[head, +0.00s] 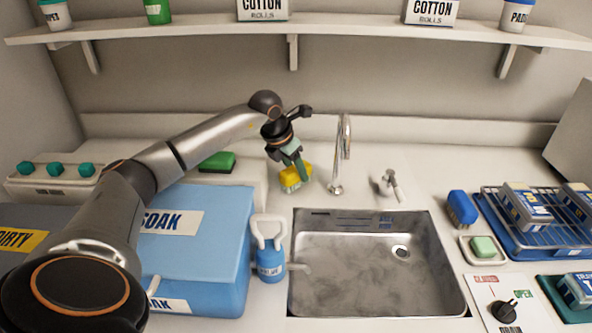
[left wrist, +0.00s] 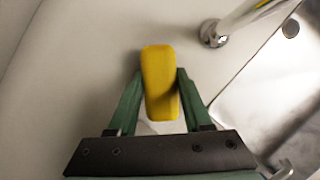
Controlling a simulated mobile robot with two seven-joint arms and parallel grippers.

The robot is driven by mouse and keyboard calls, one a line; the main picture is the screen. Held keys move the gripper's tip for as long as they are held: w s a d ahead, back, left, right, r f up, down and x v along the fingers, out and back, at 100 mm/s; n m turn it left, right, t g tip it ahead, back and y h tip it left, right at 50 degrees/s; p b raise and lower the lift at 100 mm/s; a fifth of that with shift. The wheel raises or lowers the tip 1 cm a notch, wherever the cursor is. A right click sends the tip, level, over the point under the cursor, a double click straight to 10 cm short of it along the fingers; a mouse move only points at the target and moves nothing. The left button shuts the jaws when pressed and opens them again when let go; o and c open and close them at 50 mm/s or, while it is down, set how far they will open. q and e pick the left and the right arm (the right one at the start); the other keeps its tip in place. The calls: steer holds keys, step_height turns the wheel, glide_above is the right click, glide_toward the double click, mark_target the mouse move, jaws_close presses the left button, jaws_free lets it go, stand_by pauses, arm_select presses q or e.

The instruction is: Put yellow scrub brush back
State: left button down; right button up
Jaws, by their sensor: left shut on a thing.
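The yellow scrub brush (head: 291,181) is at the back counter, just left of the faucet and behind the sink. My left gripper (head: 299,167) reaches down to it from above and is shut on it. In the left wrist view the yellow brush (left wrist: 160,95) sits between the two green fingers (left wrist: 160,76), one on each long side. I cannot tell whether its underside touches the counter. My right gripper is not in view.
The faucet (head: 343,155) stands close right of the brush, with the steel sink (head: 350,265) in front. A green block (head: 217,161), the blue SOAK box (head: 205,255) and a blue bottle (head: 270,262) are left. A blue brush (head: 461,208) and blue rack (head: 515,245) are right.

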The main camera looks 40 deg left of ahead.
arm_select(q)
steer(key=shift+f, duration=0.1)
steer(key=shift+f, duration=0.15)
steer(key=shift+c, duration=1.7)
jaws_free()
steer(key=v, duration=1.2)
steer(key=shift+r, duration=0.25)
steer(key=shift+d+f, duration=0.1)
